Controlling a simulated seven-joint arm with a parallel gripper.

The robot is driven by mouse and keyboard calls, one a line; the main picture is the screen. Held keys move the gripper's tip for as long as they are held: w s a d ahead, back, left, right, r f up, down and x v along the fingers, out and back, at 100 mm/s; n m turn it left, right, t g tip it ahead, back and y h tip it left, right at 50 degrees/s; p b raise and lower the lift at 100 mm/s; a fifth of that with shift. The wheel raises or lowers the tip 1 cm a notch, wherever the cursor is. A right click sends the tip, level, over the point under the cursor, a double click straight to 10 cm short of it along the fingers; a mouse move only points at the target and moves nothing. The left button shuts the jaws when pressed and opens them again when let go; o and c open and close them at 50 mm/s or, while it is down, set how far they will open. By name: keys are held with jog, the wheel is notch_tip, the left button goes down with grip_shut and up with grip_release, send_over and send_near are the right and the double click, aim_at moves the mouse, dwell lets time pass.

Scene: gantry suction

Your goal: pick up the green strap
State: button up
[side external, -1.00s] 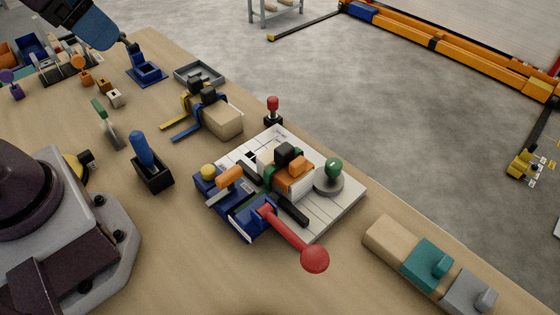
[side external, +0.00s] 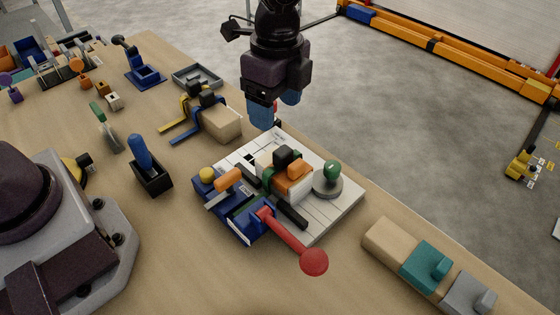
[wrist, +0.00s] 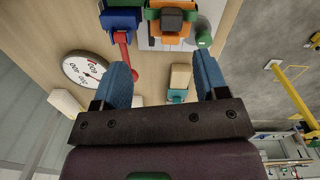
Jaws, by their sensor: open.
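The green strap (side external: 268,184) shows as a dark green band at the side of a cream and orange block on a white tiled plate (side external: 342,208). A black knob (side external: 287,155) stands above it. In the wrist view, green parts that look like the strap (wrist: 152,13) lie beside the orange block (wrist: 170,28) at the top edge. My gripper (side external: 272,110) hangs above and behind the plate, apart from the strap. In the wrist view my gripper (wrist: 163,68) has its blue fingers spread with nothing held. Much of the strap is hidden by the block and neighbouring parts.
A red-ball lever (side external: 313,261) juts from the blue fixture (side external: 247,222). A green knob (side external: 332,171) stands right of the block. Beige (side external: 391,238) and teal (side external: 426,264) blocks lie at front right. A round dial (wrist: 85,68) shows in the wrist view.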

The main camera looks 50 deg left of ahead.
aim_at(283, 151)
jog(key=f, duration=0.2)
jog(key=f+m, duration=0.1)
jog(key=f, duration=0.1)
jog(key=f+m, duration=0.1)
jog(key=f, duration=0.1)
jog(key=shift+w+d+f, duration=0.1)
jog(key=shift+w+f, duration=0.45)
jog(key=shift+f, duration=1.2)
jog(key=shift+w+f, duration=0.1)
jog(key=shift+f, duration=1.2)
jog(key=c, duration=1)
jog(key=r, duration=0.9)
jog(key=shift+w+a+r, duration=0.15)
jog(key=shift+a+r, duration=0.15)
jog(key=shift+a, duration=0.05)
jog(key=shift+c, duration=0.2)
jog(key=w+a, duration=0.1)
jog(key=a, duration=2)
jog(key=shift+w+a+f, duration=0.35)
jog(key=shift+w+f, duration=0.05)
